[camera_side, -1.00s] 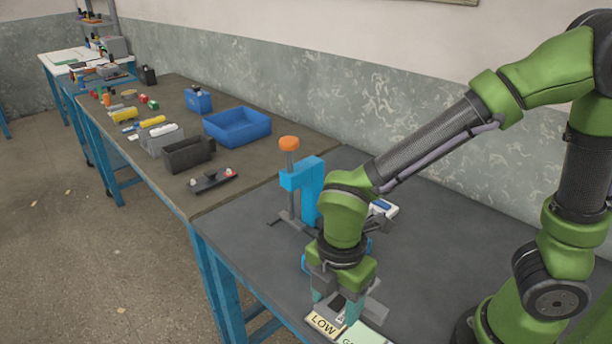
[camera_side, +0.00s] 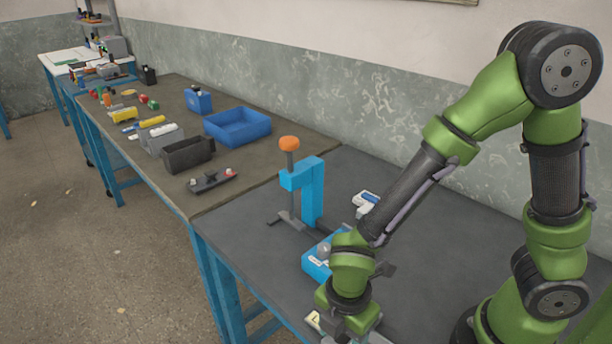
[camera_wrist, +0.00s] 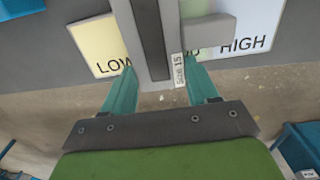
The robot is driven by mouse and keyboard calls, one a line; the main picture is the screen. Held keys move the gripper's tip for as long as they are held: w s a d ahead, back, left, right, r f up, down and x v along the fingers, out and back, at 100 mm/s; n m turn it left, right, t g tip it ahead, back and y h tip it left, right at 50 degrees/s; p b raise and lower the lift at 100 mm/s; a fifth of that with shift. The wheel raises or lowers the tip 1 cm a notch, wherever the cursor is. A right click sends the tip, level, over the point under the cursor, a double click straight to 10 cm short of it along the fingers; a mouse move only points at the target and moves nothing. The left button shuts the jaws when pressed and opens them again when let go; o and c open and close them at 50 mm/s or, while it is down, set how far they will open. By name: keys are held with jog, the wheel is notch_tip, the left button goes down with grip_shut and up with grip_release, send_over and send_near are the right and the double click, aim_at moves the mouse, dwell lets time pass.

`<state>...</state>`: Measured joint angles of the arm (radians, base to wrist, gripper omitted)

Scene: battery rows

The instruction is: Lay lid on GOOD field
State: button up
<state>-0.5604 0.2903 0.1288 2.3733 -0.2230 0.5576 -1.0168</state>
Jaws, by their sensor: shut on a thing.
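My gripper (camera_wrist: 162,85) is shut on a long grey piece with a dark strip along it (camera_wrist: 152,35), which I take to be the lid. A small label reading "Size 15" shows at its right edge. The yellow LOW field (camera_wrist: 97,42) is to the left and the pale blue HIGH field (camera_wrist: 258,30) to the right.
A blue press with an orange knob (camera_side: 289,144) stands on the dark table. Near my arm are a blue box (camera_side: 316,262) and a white-and-blue item (camera_side: 366,201). The table's front edge is close to the fields. A blue bin (camera_side: 237,126) stands on the far bench.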

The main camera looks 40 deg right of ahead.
jog(key=o, duration=1.2)
jog(key=shift+f, duration=0.1)
notch_tip(320, 180, up, 12)
jog(key=shift+w+d+r+m+t+y, duration=0.3)
jog(key=shift+d+r+m+t, duration=0.9)
jog(key=shift+d+r+m, duration=1.8)
jog(key=shift+w+d+r+m+t+y, duration=0.3)
jog(key=shift+d+r+m+t, duration=1.15)
jog(key=shift+m, duration=3.15)
jog(key=shift+w+d+r+m+t+y, duration=0.3)
jog(key=shift+d+r+m+t, duration=0.8)
jog(key=shift+d+m, duration=2.25)
jog(key=shift+s+a+r+m, duration=0.15)
jog(key=shift+a+m, duration=0.2)
jog(key=shift+a, duration=0.2)
